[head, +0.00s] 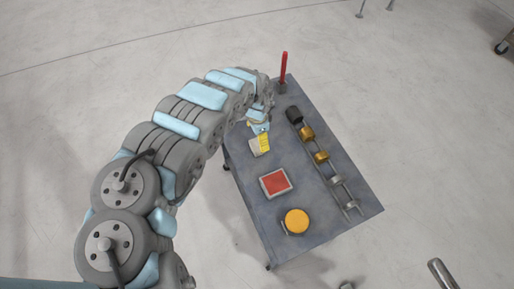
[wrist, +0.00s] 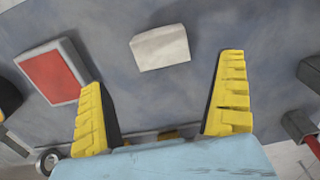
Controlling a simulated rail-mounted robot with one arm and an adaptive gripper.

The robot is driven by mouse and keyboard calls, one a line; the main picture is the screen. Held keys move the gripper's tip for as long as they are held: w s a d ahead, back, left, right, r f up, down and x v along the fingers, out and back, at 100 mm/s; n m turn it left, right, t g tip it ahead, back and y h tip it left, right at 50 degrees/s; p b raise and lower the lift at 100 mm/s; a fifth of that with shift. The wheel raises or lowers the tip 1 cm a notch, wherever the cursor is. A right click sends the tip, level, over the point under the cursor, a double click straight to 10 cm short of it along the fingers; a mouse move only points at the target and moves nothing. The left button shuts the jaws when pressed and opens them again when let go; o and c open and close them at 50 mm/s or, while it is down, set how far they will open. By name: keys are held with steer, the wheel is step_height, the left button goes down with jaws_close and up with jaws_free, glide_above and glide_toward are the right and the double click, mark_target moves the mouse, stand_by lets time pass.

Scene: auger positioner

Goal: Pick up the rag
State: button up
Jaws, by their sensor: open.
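A pale, off-white folded cloth, which looks like the rag (wrist: 160,48), lies flat on the grey table top (wrist: 205,25). In the head view the rag (head: 254,149) shows beside my gripper's yellow fingers, partly covered by them. My gripper (wrist: 161,78) is open, with its two yellow fingers spread wide. In the wrist view the rag sits beyond the fingertips, roughly centred between them, with nothing held. In the head view my gripper (head: 264,141) is over the left far part of the table. Its height above the rag is hard to tell.
A red panel in a pale frame (head: 275,183) lies nearer on the table, left of the rag in the wrist view (wrist: 52,70). A yellow round item (head: 296,221) is nearer still. Several fittings (head: 321,157) line the right side. A red upright handle (head: 284,68) stands at the far corner.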

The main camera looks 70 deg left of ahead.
mark_target(257, 145)
steer(key=shift+a+f+b, duration=0.1)
steer(key=shift+f+b, duration=0.9)
steer(key=shift+f, duration=2.6)
steer(key=shift+s+f, duration=0.15)
steer(key=shift+f, duration=0.3)
steer(key=c, duration=1.2)
